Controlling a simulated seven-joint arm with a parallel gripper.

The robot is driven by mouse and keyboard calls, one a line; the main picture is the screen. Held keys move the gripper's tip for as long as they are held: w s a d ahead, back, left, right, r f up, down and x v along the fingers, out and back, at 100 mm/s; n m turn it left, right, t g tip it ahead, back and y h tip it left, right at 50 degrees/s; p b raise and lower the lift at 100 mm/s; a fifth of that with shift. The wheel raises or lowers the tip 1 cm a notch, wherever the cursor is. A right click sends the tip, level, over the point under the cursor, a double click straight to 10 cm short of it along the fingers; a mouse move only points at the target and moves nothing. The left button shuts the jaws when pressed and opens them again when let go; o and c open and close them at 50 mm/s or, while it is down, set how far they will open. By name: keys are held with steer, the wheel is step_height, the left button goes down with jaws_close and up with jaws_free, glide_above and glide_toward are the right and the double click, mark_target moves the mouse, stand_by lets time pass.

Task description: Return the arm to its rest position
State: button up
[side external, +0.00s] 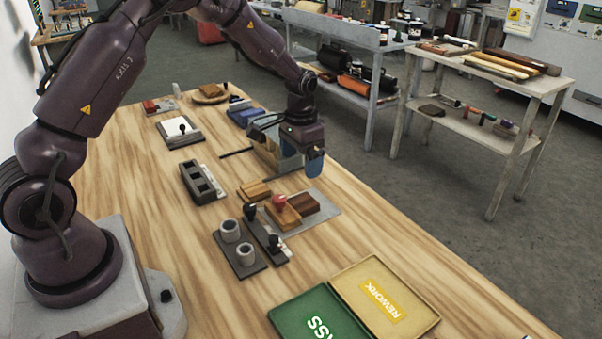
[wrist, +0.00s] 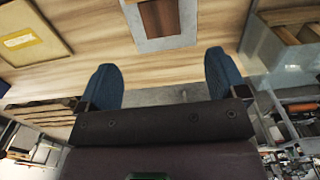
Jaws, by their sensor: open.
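My gripper (side external: 301,160) hangs above the table (side external: 360,255), near its far long edge, over the area behind a grey plate. In the wrist view my gripper (wrist: 163,88) shows two blue fingertips spread wide apart with nothing between them. The arm reaches out from its base at the left and bends down at the wrist. The grey plate (side external: 325,213) carries a dark brown block (side external: 302,204); the block also shows in the wrist view (wrist: 160,17), ahead of the fingers and apart from them.
A red-knobbed wooden stamp (side external: 283,212) stands beside the brown block. A dark rack with grey cups (side external: 238,255) lies nearer the front. Green (side external: 290,318) and yellow (side external: 425,318) trays lie at the front. A grey open box (side external: 264,150) stands beside the gripper. The front right of the table is bare.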

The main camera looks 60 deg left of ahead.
steer(key=shift+r, duration=0.3)
steer(key=s+d+r+t, duration=0.2)
steer(key=s+d+r, duration=0.3)
steer(key=s+r, duration=0.5)
steer(key=s+d+r+t, duration=0.3)
steer(key=s+d+r, duration=0.2)
steer(key=s+r, duration=0.6)
steer(key=s, duration=0.4)
steer(key=shift+d+r+t, duration=0.25)
steer(key=shift+t, duration=0.05)
